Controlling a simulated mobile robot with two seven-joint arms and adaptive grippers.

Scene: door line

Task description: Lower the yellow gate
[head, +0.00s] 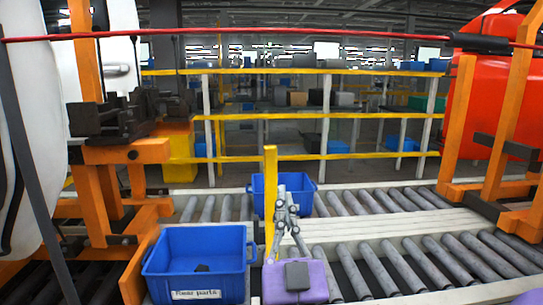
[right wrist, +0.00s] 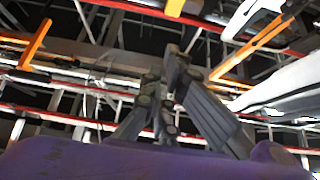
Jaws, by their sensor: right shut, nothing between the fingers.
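The yellow gate (head: 270,170) shows in the head view as a narrow upright yellow bar near the middle, standing by the roller conveyor. Its lower end is partly hidden behind the blue bin and my arm. My right gripper (head: 281,190) is just to the right of the bar with its grey fingers pointing up, shut and empty. I cannot tell whether it touches the bar. In the right wrist view the gripper's fingers (right wrist: 175,60) rise against the ceiling, and I cannot make out the gate there. My left gripper is not in view.
A blue bin (head: 196,265) with a paper label stands at the front left, and another blue bin (head: 258,192) stands behind the bar. Roller conveyors (head: 430,255) run to the right. Orange frames (head: 110,200) stand on both sides. A red line (head: 200,32) crosses the top.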

